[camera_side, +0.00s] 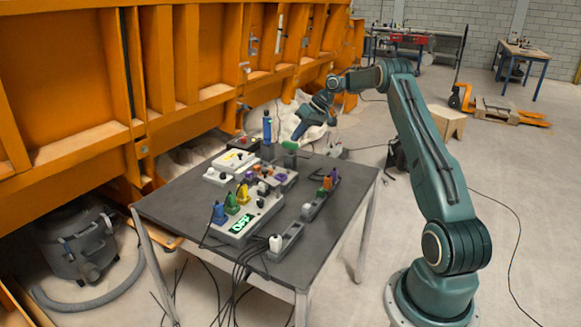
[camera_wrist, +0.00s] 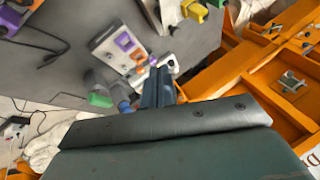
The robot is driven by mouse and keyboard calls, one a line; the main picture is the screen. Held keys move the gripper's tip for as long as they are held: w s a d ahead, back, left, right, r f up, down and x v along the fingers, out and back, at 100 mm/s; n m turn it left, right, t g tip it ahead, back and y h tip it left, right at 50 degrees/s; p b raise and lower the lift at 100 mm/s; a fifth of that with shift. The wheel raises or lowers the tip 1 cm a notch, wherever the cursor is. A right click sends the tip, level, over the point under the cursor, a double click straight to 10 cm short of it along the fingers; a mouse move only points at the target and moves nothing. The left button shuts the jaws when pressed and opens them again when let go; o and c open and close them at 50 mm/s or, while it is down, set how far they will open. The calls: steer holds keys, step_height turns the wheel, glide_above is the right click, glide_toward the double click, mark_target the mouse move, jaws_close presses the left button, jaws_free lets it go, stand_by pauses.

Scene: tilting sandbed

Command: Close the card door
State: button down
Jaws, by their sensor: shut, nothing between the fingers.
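I cannot clearly make out the card door in either view. A light grey box with a lit green display (camera_side: 241,226) and blue, green and yellow plugs stands at the front of the table. Behind it is a grey module with purple and orange parts (camera_side: 281,176), which also shows in the wrist view (camera_wrist: 113,45). My gripper (camera_side: 298,135) is shut and empty, tilted down over the far end of the table. In the wrist view its fingers (camera_wrist: 157,73) sit together just beyond the module's near end; contact is not clear.
A green-topped item (camera_side: 290,145) and an upright blue item (camera_side: 267,128) stand close to my gripper. A white box (camera_side: 235,161) is at the table's far left. A long grey strip (camera_side: 286,242) runs along the right side. An orange steel wall (camera_side: 190,70) rises behind the table (camera_side: 190,195).

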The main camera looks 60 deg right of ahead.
steer(key=shift+s+d+f+m, duration=0.3)
steer(key=shift+d+f, duration=0.1)
steer(key=shift+f, duration=0.2)
steer(key=shift+f, duration=0.1)
glide_toward(270, 177)
step_height(270, 177, down, 2)
steer(key=w+d, duration=0.2)
steer(key=d, duration=0.1)
steer(key=shift+w+a+f, duration=0.2)
steer(key=shift+w+a, duration=0.15)
steer(key=shift+a, duration=0.3)
steer(key=shift+w+a+f, duration=0.2)
steer(key=shift+w+a, duration=0.15)
steer(key=shift+a, duration=0.3)
steer(key=shift+w+a+f, duration=0.25)
steer(key=shift+w+a, duration=0.15)
steer(key=shift+a, duration=0.25)
